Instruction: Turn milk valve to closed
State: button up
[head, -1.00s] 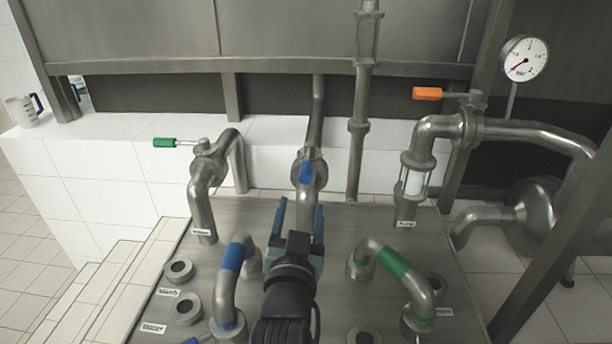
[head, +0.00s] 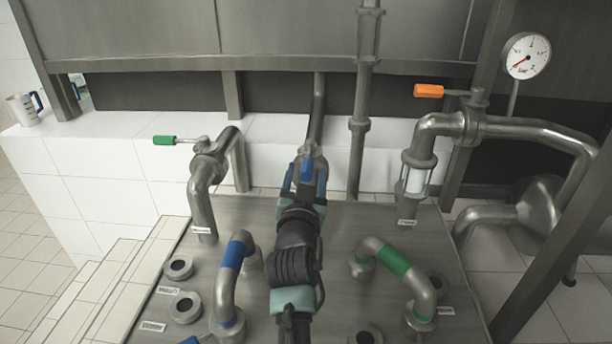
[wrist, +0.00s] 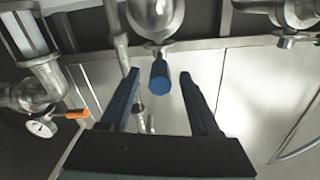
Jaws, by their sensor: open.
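A blue valve handle (head: 306,169) sits on the middle steel pipe in the head view. It is in line with the pipe. My gripper (head: 305,178) is open, with one blue finger on each side of this handle. In the wrist view, the blue handle (wrist: 159,76) shows end-on between the tips of my open gripper (wrist: 158,82), with a gap on both sides. Two other valves show: one with a green handle (head: 177,140) pointing left, one with an orange handle (head: 429,91) pointing left. The pipe labels are too small to read, so I cannot tell which is milk.
A steel panel (head: 270,215) carries a blue-banded bent pipe (head: 232,255) left of my arm and a green-banded one (head: 393,262) to its right. A pressure gauge (head: 526,56) stands at upper right. A white jug (head: 25,109) stands on the tiled ledge at far left.

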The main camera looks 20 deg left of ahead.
grip_shut()
dwell(1.4)
